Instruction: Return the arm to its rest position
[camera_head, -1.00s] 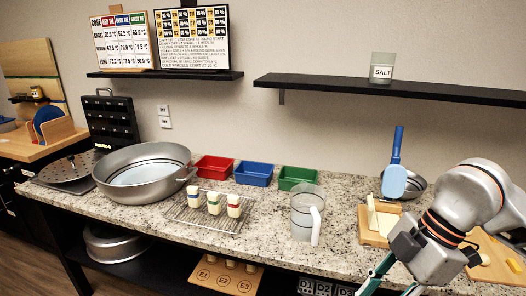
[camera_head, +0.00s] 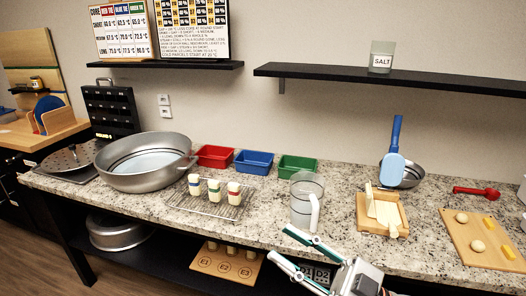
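My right arm comes in at the bottom edge, right of the middle. Its gripper (camera_head: 281,243) points up and to the left, in front of the counter's front edge. Its two pale fingers with green strips stand apart, with nothing visible between them. The clear measuring jug (camera_head: 303,206) with a white handle stands on the counter just beyond the fingers. My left gripper does not show.
A lower shelf holds a wooden board (camera_head: 206,270).

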